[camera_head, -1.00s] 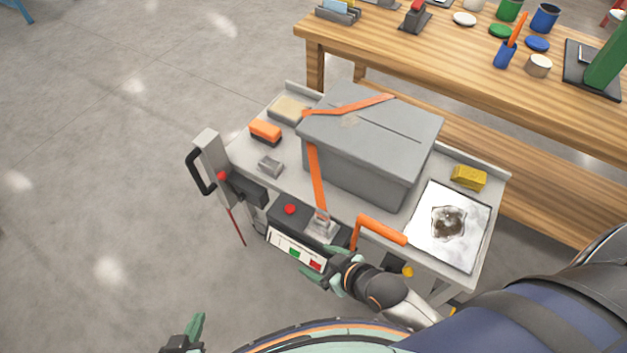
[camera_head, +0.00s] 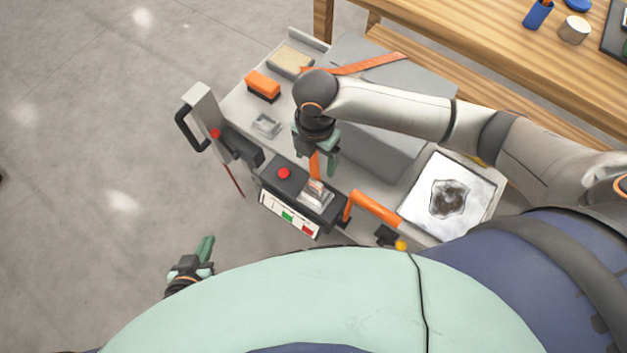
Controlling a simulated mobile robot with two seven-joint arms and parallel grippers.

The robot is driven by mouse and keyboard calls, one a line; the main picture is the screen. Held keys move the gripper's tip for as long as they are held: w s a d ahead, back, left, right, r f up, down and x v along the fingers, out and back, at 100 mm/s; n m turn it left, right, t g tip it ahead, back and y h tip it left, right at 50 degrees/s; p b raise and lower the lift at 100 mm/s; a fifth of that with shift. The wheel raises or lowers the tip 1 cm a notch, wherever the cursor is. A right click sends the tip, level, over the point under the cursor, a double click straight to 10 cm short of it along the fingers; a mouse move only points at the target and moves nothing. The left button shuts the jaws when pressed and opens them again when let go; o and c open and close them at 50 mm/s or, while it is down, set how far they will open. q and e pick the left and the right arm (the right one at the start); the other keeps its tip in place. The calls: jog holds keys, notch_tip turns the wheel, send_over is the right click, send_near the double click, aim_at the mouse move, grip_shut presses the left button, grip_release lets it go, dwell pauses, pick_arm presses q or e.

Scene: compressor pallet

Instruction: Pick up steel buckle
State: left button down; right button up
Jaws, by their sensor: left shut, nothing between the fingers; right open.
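A small silver steel buckle (camera_head: 266,125) lies on the grey cart top, left of my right gripper and clear of it. A second silver metal piece (camera_head: 315,196) sits on the dark device at the cart's front edge, at the lower end of the orange strap (camera_head: 314,163). My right gripper (camera_head: 318,163) is open, pointing down above the strap, between the two metal pieces. It holds nothing; its height above the cart is hard to tell. My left gripper (camera_head: 207,246) is shut and empty, low over the floor, left of the cart.
The grey lidded box (camera_head: 380,150) is partly hidden by my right arm. An orange brush (camera_head: 263,86), a tan block in a tray (camera_head: 290,60), an orange handle (camera_head: 375,208) and a white sheet (camera_head: 425,205) surround it. A wooden bench (camera_head: 470,45) stands behind.

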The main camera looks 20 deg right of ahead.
aim_at(316, 182)
jog(key=f, duration=0.6)
jog(key=f+b, duration=0.1)
jog(key=f, duration=0.4)
jog(key=shift+s+f, duration=0.2)
jog(key=shift+f, duration=0.2)
jog(key=shift+c, duration=0.4)
grip_shut()
